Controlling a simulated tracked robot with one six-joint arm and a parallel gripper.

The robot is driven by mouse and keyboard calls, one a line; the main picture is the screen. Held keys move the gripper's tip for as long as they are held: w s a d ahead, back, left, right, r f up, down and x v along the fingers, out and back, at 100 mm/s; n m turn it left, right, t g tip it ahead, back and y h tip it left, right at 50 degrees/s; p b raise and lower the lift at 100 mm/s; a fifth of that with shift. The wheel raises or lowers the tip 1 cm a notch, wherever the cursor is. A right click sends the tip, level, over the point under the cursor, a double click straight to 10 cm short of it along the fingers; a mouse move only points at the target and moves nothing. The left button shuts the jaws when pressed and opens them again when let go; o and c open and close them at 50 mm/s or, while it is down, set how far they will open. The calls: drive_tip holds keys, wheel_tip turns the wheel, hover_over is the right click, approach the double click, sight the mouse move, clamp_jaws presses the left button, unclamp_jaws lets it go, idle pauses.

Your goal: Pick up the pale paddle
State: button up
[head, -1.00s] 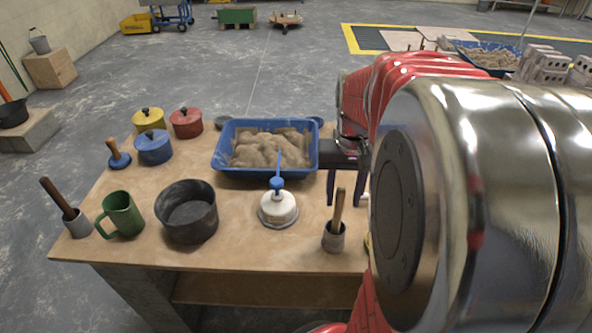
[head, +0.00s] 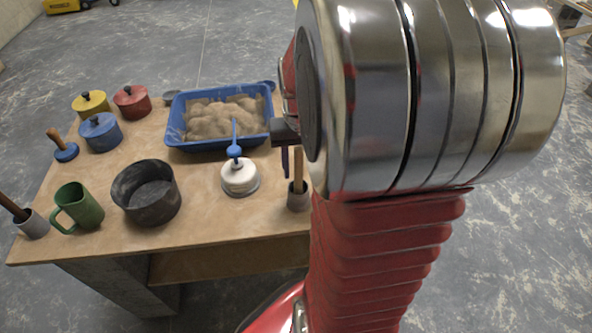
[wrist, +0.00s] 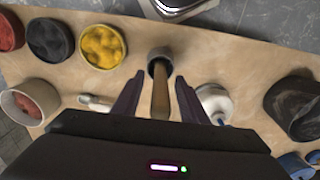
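The pale paddle (head: 298,168) looks like a light wooden handle standing upright in a small grey cup (head: 298,199) at the table's right front. A darker handle (head: 13,209) stands in a similar cup at the far left. In the wrist view the pale paddle (wrist: 160,97) shows between the fingers of my gripper (wrist: 156,97), with its cup (wrist: 160,66) beyond. The fingers are open, with a gap on both sides of the handle. In the head view my gripper (head: 287,160) is beside the handle, mostly hidden by my arm.
A white canister with a blue stem (head: 240,178) stands close left of the cup. A blue tub of mortar (head: 180,135) is behind. A dark pot (head: 147,195), green mug (head: 80,208) and lidded pots stand left. Several small bowls show in the wrist view, including a yellow-filled one (wrist: 102,46).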

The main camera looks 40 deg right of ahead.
drive_tip(key=shift+c, duration=0.3)
clamp_jaws()
idle(0.5)
